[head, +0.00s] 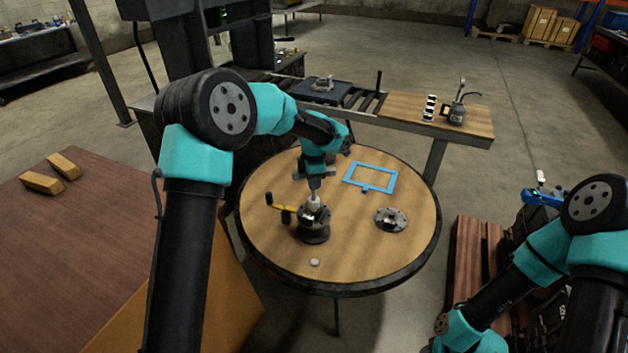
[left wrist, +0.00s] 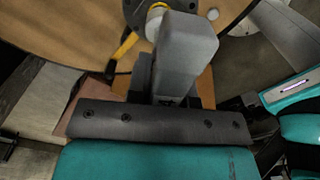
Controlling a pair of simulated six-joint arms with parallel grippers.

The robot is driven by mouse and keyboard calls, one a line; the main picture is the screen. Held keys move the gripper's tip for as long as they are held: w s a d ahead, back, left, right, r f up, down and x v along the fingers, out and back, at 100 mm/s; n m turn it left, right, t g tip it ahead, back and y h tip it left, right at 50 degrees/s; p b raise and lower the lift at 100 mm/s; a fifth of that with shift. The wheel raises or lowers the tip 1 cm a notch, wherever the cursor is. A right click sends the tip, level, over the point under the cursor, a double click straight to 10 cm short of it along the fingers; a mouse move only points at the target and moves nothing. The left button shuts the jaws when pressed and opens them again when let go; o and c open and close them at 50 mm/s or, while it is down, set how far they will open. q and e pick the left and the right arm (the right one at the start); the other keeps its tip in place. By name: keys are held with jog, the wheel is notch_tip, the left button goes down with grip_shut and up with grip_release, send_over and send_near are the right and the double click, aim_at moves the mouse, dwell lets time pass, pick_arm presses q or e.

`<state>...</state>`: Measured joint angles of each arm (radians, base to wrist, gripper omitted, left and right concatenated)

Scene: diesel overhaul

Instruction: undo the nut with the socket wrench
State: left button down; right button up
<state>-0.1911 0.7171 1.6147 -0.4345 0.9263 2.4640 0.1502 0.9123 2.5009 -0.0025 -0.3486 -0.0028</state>
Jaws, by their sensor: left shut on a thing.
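The round wooden table (head: 262,235) also holds a blue rectangular frame (head: 370,165), a flanged metal disc (head: 391,220) and a small pale disc (head: 315,262). A bench (head: 405,108) with parts stands behind. Two wooden blocks lie on the brown surface (head: 75,250) at left.

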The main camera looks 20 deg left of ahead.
pick_arm(q)
jog(key=m, duration=2.2)
jog(key=shift+a+m, duration=0.1)
jog(key=shift+m, duration=0.3)
jog(key=m, duration=0.3)
jog(key=shift+m, duration=0.3)
jog(key=m, duration=0.4)
jog(key=shift+f, duration=0.1)
